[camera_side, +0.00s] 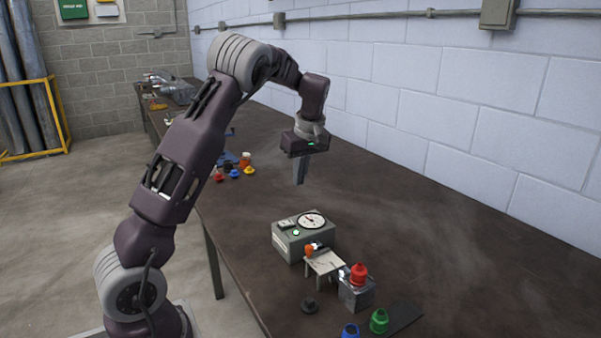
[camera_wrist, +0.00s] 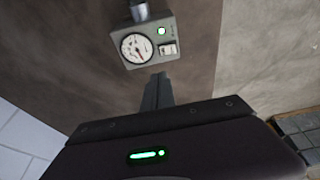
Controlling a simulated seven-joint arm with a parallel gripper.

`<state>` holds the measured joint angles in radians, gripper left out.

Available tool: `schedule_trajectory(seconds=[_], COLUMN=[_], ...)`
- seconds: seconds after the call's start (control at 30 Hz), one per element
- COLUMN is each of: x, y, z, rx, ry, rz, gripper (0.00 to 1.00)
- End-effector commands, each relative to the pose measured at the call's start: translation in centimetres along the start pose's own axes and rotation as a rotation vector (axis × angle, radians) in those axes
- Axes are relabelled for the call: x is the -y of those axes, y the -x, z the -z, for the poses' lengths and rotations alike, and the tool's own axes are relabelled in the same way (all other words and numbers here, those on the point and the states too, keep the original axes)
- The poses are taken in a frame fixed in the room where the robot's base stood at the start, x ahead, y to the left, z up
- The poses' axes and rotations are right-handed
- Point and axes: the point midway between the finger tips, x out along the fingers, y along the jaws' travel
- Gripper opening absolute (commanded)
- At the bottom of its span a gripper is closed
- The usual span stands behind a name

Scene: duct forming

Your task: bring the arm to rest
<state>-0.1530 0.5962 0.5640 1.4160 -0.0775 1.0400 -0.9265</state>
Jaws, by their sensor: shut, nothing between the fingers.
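My gripper (camera_side: 299,184) hangs above the dark bench (camera_side: 450,240), pointing down, with its fingers together and nothing between them. In the wrist view my gripper (camera_wrist: 159,77) also shows shut, its tips near the lower edge of a grey gauge box. The arm is raised and bent over the bench. The gripper touches nothing that I can see.
The gauge box (camera_side: 290,243), also in the wrist view (camera_wrist: 178,52), has a round dial and a lit green light. Near it stand a small pale stand (camera_side: 325,263), a metal block (camera_side: 356,292) with a red piece (camera_side: 359,274), and a green piece (camera_side: 379,321). A block wall (camera_side: 460,120) runs behind.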

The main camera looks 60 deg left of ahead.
Motion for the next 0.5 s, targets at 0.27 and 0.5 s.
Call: schedule_trajectory(seconds=[0.27, 0.5], x=[-0.16, -0.16], y=[1.31, 1.27], z=[-0.01, -0.01], rx=[0.001, 0.001], ry=[0.0, 0.0], rz=[0.0, 0.0], gripper=[0.0, 0.0])
